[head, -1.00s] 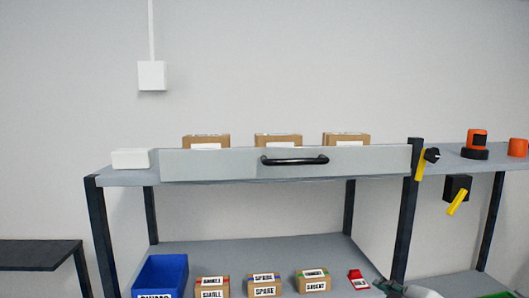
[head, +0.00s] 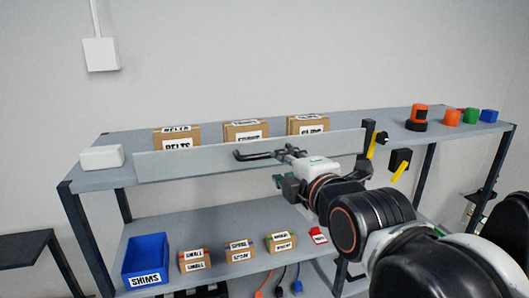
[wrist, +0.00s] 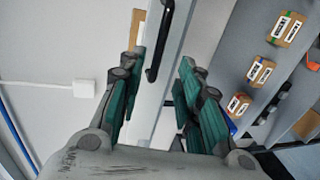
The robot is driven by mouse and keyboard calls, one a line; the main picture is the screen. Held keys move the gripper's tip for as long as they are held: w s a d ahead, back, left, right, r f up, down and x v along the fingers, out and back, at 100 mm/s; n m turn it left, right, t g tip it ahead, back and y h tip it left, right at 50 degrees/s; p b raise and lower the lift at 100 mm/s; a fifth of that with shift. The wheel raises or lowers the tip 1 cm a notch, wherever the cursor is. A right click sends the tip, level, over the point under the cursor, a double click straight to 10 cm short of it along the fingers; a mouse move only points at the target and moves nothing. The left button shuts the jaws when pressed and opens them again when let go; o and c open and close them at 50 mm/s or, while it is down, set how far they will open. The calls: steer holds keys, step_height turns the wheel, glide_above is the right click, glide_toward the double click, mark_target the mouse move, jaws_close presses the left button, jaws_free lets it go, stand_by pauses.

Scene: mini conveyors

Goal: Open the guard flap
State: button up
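The guard flap (head: 190,164) is a long pale grey panel along the front of the upper shelf, standing upright. Its black bar handle (head: 255,155) is on its outer face. My gripper (head: 288,157) is at the right end of the handle in the head view. In the wrist view the flap (wrist: 181,38) runs as a pale strip, and the handle (wrist: 158,48) lies in the gap between the green-padded fingers, nearer the left one. My gripper (wrist: 160,72) is open, its fingers wide apart. I cannot tell whether a finger touches the handle.
Cardboard boxes (head: 176,138) stand behind the flap, and a white block (head: 101,157) is left of it. A dark post with a yellow lever (head: 379,144) is at its right end. The lower shelf holds a blue bin (head: 146,258) and small boxes.

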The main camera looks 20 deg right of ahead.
mark_target(269, 156)
steer(key=shift+p+x, duration=0.4)
steer(key=shift+x, duration=5.9)
steer(key=shift+c, duration=0.2)
jaws_close()
